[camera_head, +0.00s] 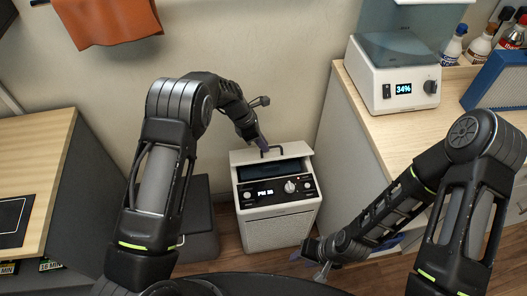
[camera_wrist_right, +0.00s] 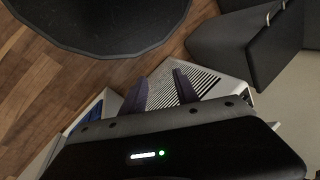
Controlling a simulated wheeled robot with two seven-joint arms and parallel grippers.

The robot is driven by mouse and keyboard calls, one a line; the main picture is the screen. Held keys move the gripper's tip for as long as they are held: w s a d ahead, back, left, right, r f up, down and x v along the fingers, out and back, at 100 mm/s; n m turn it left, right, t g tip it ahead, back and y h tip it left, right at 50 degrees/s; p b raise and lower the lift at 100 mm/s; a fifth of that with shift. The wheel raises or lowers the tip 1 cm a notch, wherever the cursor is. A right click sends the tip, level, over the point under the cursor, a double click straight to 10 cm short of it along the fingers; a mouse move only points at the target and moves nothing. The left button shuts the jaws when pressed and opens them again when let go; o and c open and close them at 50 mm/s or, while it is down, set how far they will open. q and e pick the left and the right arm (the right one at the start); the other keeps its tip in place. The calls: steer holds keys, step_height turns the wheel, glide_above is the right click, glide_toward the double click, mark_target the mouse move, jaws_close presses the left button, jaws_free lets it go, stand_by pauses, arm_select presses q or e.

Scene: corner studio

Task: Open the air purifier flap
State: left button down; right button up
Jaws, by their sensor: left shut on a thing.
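The white air purifier (camera_head: 278,228) stands on the floor between the two counters, its display and knobs facing me. Its top flap (camera_head: 243,156) carries a dark handle (camera_head: 276,149). A dark recess shows under the flap's front edge, so the flap looks at least partly raised. My left gripper (camera_head: 264,146) reaches down from behind the flap and is shut on the handle; its fingertips are partly hidden. My right gripper (camera_head: 318,266) is low, right of the purifier's base, and empty. In the right wrist view its fingers (camera_wrist_right: 161,90) are apart, before the purifier's slatted side (camera_wrist_right: 205,80).
A wooden counter (camera_head: 370,130) at right holds a white device (camera_head: 390,85) reading 34%, bottles (camera_head: 478,45) and a blue panel (camera_head: 500,80). A dark grey box (camera_head: 198,240) stands left of the purifier. A wooden desk (camera_head: 35,150) is at far left.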

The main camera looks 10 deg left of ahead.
steer(key=shift+f, duration=0.3)
stand_by(0.4)
